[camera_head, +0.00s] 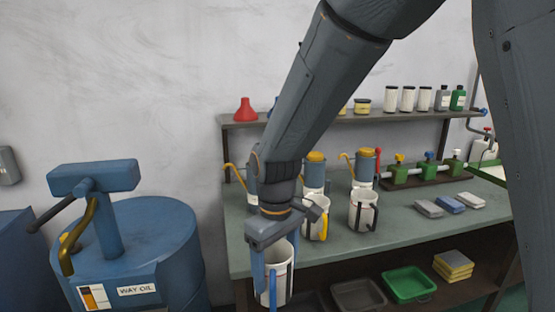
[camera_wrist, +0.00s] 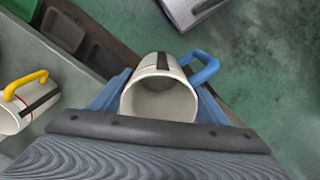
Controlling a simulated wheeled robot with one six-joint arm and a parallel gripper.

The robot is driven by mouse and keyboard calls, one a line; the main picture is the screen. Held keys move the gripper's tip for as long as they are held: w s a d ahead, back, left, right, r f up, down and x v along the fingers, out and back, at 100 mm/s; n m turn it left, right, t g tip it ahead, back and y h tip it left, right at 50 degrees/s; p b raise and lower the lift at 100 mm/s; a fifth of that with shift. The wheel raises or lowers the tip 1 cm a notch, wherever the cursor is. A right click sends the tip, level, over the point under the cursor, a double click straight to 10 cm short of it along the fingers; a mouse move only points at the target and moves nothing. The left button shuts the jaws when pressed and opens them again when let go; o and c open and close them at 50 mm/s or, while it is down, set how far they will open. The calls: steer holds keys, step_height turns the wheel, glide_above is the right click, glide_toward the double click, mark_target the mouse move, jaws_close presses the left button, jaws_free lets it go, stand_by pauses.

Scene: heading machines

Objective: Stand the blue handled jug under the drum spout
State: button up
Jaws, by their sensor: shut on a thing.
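The blue handled jug (camera_head: 274,282) is white with a blue handle. My gripper (camera_head: 270,268) is shut on it and holds it in front of the bench's left end. In the wrist view the jug (camera_wrist: 158,94) sits between the blue fingers, open mouth toward the camera, with its blue handle (camera_wrist: 203,66) at the upper right. The drum (camera_head: 150,240) is blue, labelled WAY OIL, and stands at the left. Its brass spout (camera_head: 78,240) curves down on the drum's left side, apart from the jug.
The green-topped bench (camera_head: 400,232) holds a yellow-handled jug (camera_head: 316,224), a black-handled jug (camera_head: 362,210) and dispensers with orange caps. A green tray (camera_head: 408,284) is on the lower shelf. A blue box (camera_head: 22,262) stands left of the drum.

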steer(key=w+d+f+m, duration=0.3)
steer(key=d+f+m, duration=0.1)
steer(key=d+f, duration=0.6)
steer(key=w+d+f+m, duration=0.4)
steer(key=d+f+m, duration=0.1)
steer(key=d+f, duration=0.5)
steer(key=shift+f, duration=0.55)
